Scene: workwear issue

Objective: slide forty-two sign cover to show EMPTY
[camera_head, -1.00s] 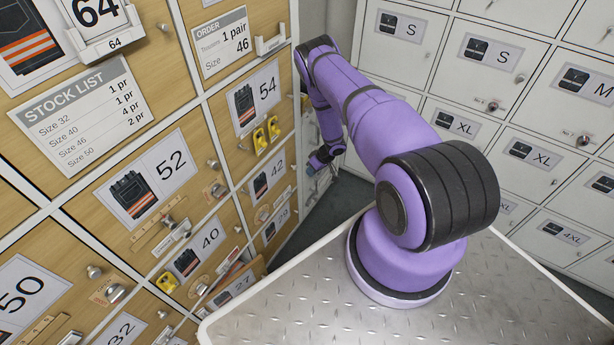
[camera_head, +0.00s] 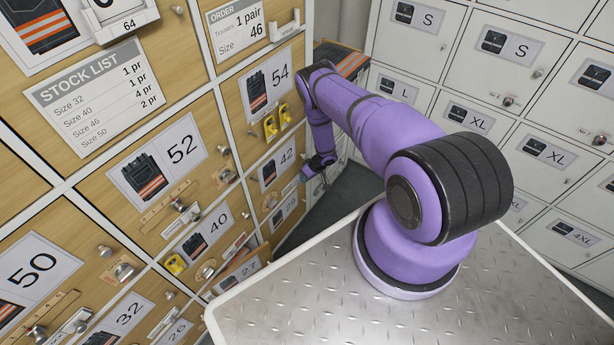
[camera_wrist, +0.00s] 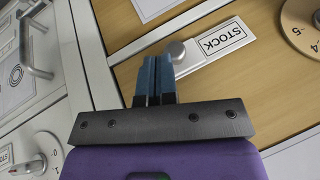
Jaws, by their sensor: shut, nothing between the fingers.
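The forty-two door (camera_head: 272,176) is in the left wooden locker bank, low beside the corner. Its sign (camera_wrist: 222,40) reads STOCK in the wrist view. The sign cover's round metal knob (camera_wrist: 179,52) sits just left of that word, on a pale strip. My gripper (camera_wrist: 156,62) is shut and empty, its blue fingertips just left of the knob. I cannot tell whether they touch it. In the head view my gripper (camera_head: 303,178) is beside the right edge of the forty-two door. The sign there is too small to read.
A wooden dial (camera_wrist: 302,25) is right of the sign. A metal handle (camera_wrist: 35,45) and another dial (camera_wrist: 40,150) are on the left. White lockers (camera_head: 480,100) stand to the right. A metal-topped surface (camera_head: 310,300) lies in front.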

